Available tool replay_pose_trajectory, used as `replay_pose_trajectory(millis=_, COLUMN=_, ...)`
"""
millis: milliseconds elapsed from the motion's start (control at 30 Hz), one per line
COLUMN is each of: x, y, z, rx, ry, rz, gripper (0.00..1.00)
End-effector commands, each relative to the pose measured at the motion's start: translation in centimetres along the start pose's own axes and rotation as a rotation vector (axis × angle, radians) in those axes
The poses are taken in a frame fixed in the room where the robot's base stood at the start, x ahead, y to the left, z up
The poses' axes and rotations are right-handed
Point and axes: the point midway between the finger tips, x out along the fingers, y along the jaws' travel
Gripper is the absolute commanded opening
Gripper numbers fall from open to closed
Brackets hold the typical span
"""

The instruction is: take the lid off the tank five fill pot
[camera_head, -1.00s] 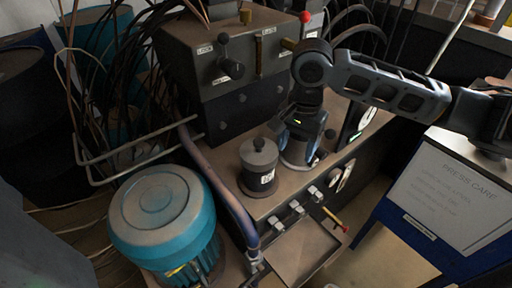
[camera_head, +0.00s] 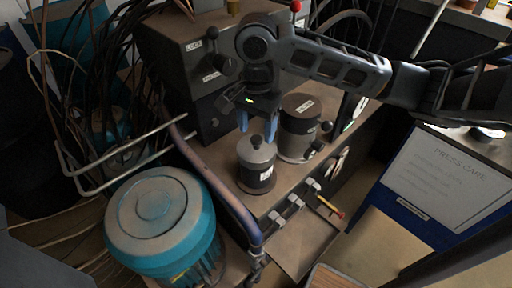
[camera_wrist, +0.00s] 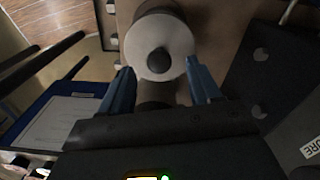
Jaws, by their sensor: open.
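The fill pot (camera_head: 252,180) is a small dark cylinder with a white label, standing upright on the brown bench top. Its round grey lid (camera_head: 246,153) is on it, with a black knob (camera_head: 257,141) in the middle. The label's number is too small to read. My gripper (camera_head: 257,129) is open and empty just above the pot, its blue fingers pointing down. In the wrist view the lid (camera_wrist: 180,43) and knob (camera_wrist: 159,60) lie just beyond and between the fingertips (camera_wrist: 157,80). I see no contact with the knob.
A larger dark canister (camera_head: 299,136) stands close to the right of the pot. A valve block with levers (camera_head: 205,70) rises behind. A bent pipe (camera_head: 222,180) and a teal motor (camera_head: 160,222) are left. Small valves (camera_head: 295,202) line the front edge, above a tray (camera_head: 305,240).

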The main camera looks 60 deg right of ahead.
Motion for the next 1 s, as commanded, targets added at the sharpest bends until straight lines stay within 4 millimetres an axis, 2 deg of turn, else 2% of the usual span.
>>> replay_pose_trajectory(millis=100, x=1.8, y=0.1, z=-0.1, rx=0.002, ry=0.001, rz=0.001, gripper=0.63)
replay_pose_trajectory(millis=200, x=2.6, y=0.1, z=0.0, rx=0.002, ry=0.000, rz=0.000, gripper=0.63)
replay_pose_trajectory(millis=467, x=2.8, y=0.1, z=0.0, rx=0.001, ry=0.000, rz=-0.001, gripper=0.63)
replay_pose_trajectory(millis=1000, x=2.7, y=0.1, z=0.0, rx=0.000, ry=0.000, rz=-0.001, gripper=0.12)
